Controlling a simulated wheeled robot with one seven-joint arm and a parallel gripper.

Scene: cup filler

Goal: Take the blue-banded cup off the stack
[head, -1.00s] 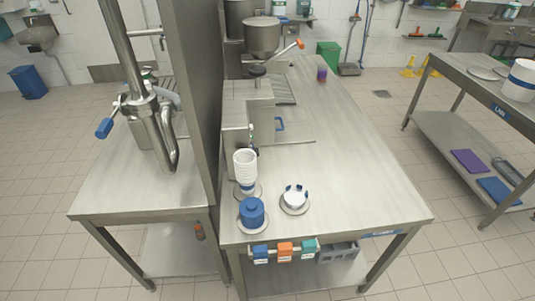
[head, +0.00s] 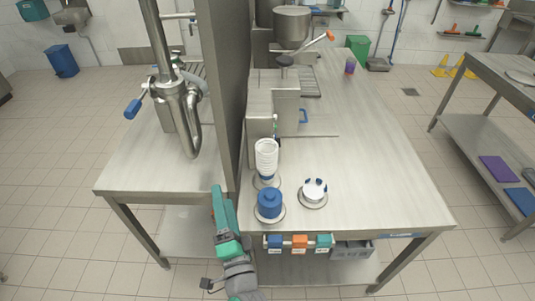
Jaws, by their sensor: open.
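A tall stack of white cups (head: 266,153) stands upright on a round base near the front left of the steel table, close to the dividing panel. A blue band (head: 266,179) shows low on the stack; where one cup ends and another begins is too small to tell. My gripper (head: 221,197), teal, is at the lower middle, left of the stack and in front of the table's left corner. It is apart from the stack, open, with nothing visible in it. Its jaw gap is hard to make out.
A blue round container (head: 270,205) stands just in front of the stack. A white bowl-like item with blue marks (head: 314,188) sits on a disc to the right. A tall grey panel (head: 228,90) rises to the left. The table's right side (head: 385,190) is clear.

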